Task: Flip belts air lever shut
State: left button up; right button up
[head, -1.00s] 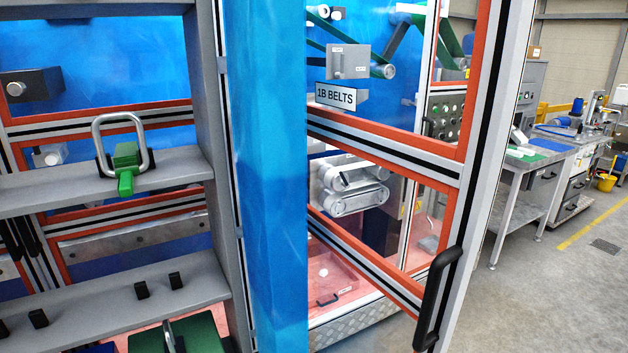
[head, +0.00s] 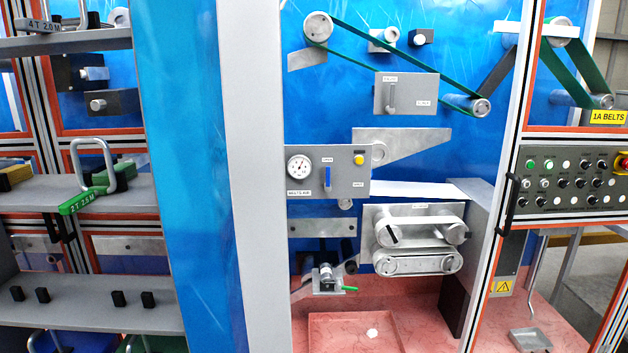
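A grey panel (head: 345,187) inside the machine bay carries a round white gauge (head: 299,167), a blue lever (head: 327,177) and a yellow round knob (head: 358,160). A small plate (head: 299,194) under the gauge seems to read "BELTS AIR". The blue lever stands upright between small labels above and to its lower right, which are too small to read. Neither of my grippers is in view, and nothing is touching the lever.
A grey box (head: 401,105) with a grey handle sits above, beside a green belt (head: 405,55). Rollers (head: 420,240) and a green-handled valve (head: 328,280) lie below. A blue pillar (head: 180,170) and shelves stand left. A button panel (head: 570,182) stands right.

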aim_at(327, 186)
jog(key=i+l+u, duration=0.2)
jog(key=l, duration=0.35)
jog(key=i+l+u, duration=0.1)
jog(key=l+u, duration=0.15)
jog(key=l, duration=0.35)
jog(key=i+l+u, duration=0.2)
jog(key=l, duration=0.4)
jog(key=k, duration=0.1)
